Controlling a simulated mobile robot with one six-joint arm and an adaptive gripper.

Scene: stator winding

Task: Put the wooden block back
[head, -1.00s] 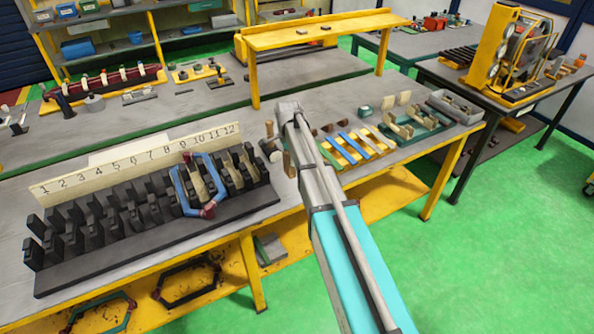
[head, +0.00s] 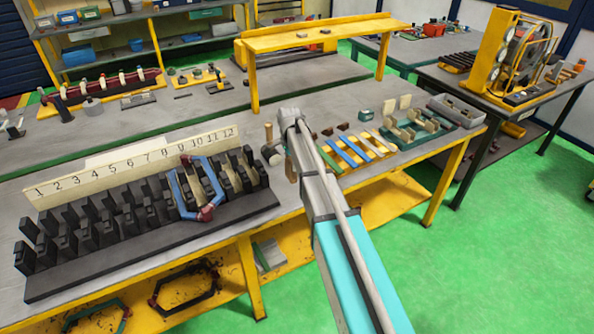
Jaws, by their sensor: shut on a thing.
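My arm crosses the middle of the head view, and its end hides most of my gripper. A brown wooden block (head: 291,169) shows at the left edge of the arm, just below the wrist, over the bench's front part. It appears held in my shut gripper, though the fingers cannot be made out. The black slotted stator rack (head: 120,262) stands to the left, below the number board (head: 135,163) marked 1 to 12. A blue and dark red coil (head: 176,192) sits in the slots below the higher numbers. Pale wooden pieces (head: 231,171) stand in slots at the rack's right end.
A mallet (head: 271,152) stands between the rack and my arm. Right of the arm lie coloured strips (head: 352,152), a green fixture (head: 436,133) with wooden pieces, and a grey bin (head: 455,112). A yellow raised shelf (head: 320,35) stands behind. Clear bench top lies behind the arm.

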